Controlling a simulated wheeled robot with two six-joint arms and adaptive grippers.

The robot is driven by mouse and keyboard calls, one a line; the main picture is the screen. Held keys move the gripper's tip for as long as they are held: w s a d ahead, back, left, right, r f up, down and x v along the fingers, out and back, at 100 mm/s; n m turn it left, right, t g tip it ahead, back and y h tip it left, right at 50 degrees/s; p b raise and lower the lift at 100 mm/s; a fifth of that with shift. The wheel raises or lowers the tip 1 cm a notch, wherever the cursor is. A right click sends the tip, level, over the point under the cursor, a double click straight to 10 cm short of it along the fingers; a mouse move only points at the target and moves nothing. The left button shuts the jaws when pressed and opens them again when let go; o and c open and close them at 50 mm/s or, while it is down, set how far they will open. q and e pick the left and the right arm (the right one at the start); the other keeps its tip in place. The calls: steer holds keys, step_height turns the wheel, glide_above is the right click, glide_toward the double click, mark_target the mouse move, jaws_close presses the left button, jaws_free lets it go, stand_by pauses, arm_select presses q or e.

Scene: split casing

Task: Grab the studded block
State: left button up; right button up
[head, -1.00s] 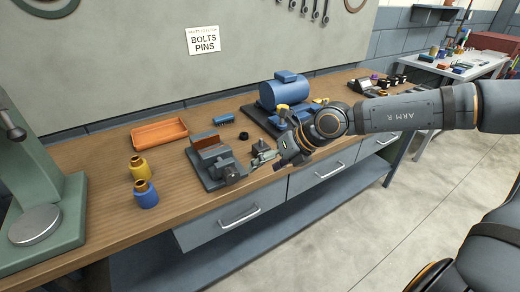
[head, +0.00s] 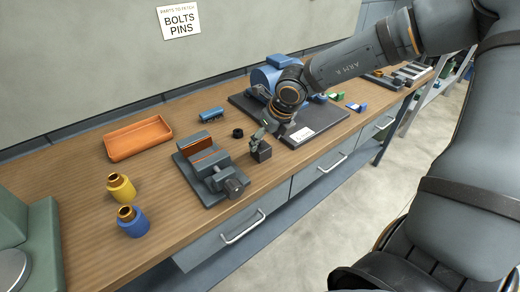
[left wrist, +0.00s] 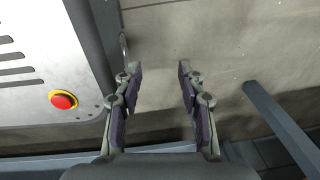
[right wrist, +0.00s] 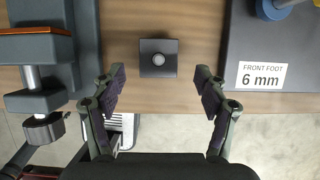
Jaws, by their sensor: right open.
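The studded block, a small dark square block with a round grey stud on top, sits on the wooden bench near its front edge. It shows in the right wrist view (right wrist: 148,68) and in the head view (head: 263,154). My right gripper (right wrist: 160,74) is open, its fingers pointing at the block with one finger on either side of its line; whether the fingertips are level with it I cannot tell. In the head view the right gripper (head: 257,138) is just above the block, partly covering it. My left gripper (left wrist: 158,72) is open and empty, away from the bench.
A grey vise (head: 212,168) stands left of the block, and a dark baseplate (head: 323,125) with a "FRONT FOOT 6 mm" label lies right. A black ring (head: 238,132), blue part (head: 211,114), orange tray (head: 108,145), yellow bottle (head: 121,188) and blue bottle (head: 133,222) are on the bench.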

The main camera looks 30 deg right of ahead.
mark_target(262, 146)
steer(key=shift+w+f, duration=0.25)
steer(key=shift+f, duration=0.25)
steer(key=p+x, duration=0.1)
steer(key=x, duration=0.3)
steer(key=shift+w+a+f, duration=0.1)
steer(key=shift+w+f, duration=0.1)
steer(key=shift+f, duration=0.15)
arm_select(q)
steer(key=shift+w+r, duration=0.35)
steer(key=shift+w, duration=0.25)
steer(key=shift+w+r, duration=0.35)
steer(key=shift+w, duration=0.25)
arm_select(e)
steer(key=shift+s+r, duration=0.1)
steer(key=shift+c, duration=0.3)
jaws_close()
